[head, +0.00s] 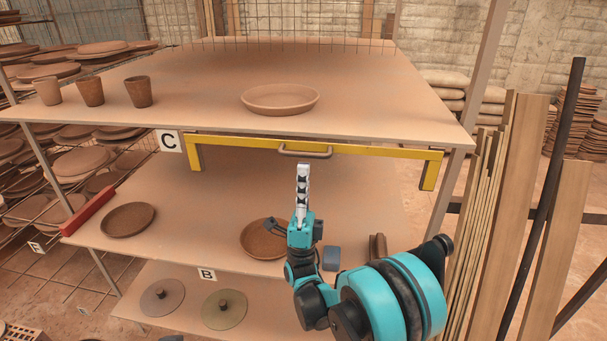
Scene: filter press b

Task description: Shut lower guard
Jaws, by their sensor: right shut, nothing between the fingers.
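A yellow guard bar (365,150) with short legs at both ends spans the front just under the top shelf, which is labelled C. A brown handle (305,153) sits at its middle. A red bar (88,211) lies along the left end of the middle shelf, labelled B; I cannot tell whether it is part of a guard. My right gripper (303,169) points up, shut and empty, with its fingertips just below the handle in the picture. I cannot tell whether they touch it. My left gripper is not in view.
The top shelf (200,85) holds a shallow dish (280,99) and three cups (90,92). The middle shelf holds a bowl (128,219) and another dish (262,240) partly behind my gripper. Two discs lie on the bottom shelf. Wooden planks (556,235) stand at the right.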

